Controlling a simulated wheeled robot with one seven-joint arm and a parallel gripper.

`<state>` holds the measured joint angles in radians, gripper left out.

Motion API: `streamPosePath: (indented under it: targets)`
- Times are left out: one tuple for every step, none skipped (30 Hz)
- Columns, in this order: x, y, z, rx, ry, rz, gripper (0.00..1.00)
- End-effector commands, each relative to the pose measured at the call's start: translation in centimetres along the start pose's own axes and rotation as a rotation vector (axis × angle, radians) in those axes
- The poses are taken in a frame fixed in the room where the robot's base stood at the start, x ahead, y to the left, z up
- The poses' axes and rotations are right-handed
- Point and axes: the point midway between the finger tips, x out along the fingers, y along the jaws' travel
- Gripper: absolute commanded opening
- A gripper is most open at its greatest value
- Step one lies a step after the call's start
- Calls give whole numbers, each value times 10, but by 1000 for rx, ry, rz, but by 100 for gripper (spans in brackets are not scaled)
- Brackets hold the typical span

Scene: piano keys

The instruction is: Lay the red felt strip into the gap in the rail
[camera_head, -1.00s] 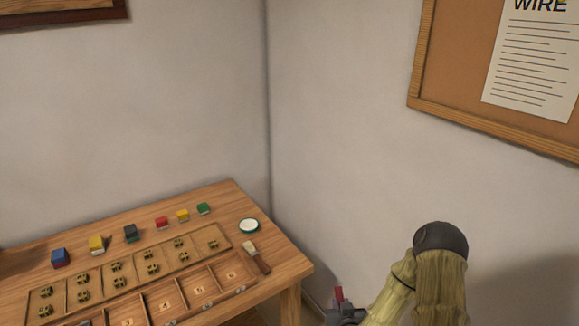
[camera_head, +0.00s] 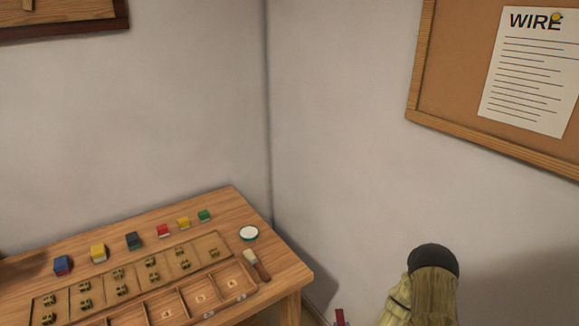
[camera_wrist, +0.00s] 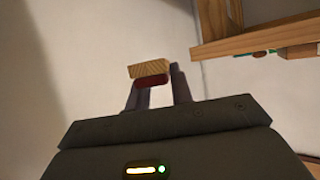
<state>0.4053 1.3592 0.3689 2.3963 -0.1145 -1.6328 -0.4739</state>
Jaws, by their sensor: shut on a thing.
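My gripper (camera_wrist: 155,80) shows in the wrist view with its two fingers shut on a small piece. The piece has a tan wood-grain face and a dark red layer under it, and I take it for the red felt strip (camera_wrist: 153,84). In the head view only the red tip of the strip (camera_head: 340,317) shows at the bottom edge, right of the table and apart from it. The gripper itself is mostly below that picture. I cannot make out the rail or its gap.
The wooden table (camera_head: 296,271) stands at lower left. It bears several coloured blocks, a board with brass-coloured pieces (camera_head: 215,240), a numbered compartment tray (camera_head: 240,292), a brush (camera_head: 258,265) and a round white-topped dish (camera_head: 249,233). A cork board (camera_head: 455,60) hangs on the right wall.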

Motion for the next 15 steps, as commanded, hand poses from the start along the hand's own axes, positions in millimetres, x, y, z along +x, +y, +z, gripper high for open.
streamPosePath:
  targets:
    - [-2,-1,7,0,-2,-2,1]
    - [-3,-1,9,0,-2,-2,1]
    - [-4,-1,11,0,0,-2,1]
    - [-4,0,11,0,1,-1,1]
    - [-4,0,11,0,2,-1,1]
    - [-4,0,11,-1,2,-1,1]
    - [-4,0,11,-1,3,-1,1]
    - [-4,0,11,-1,2,-1,1]
    - [-4,0,11,0,2,-1,1]
    - [-4,0,11,0,2,-1,1]
    - [-4,0,11,0,2,-1,1]
    - [-4,-1,11,-1,2,-2,1]
    - [-4,-1,11,-1,3,-2,1]
    - [-4,-1,11,0,3,-2,1]
    - [-4,-1,11,0,3,-2,1]
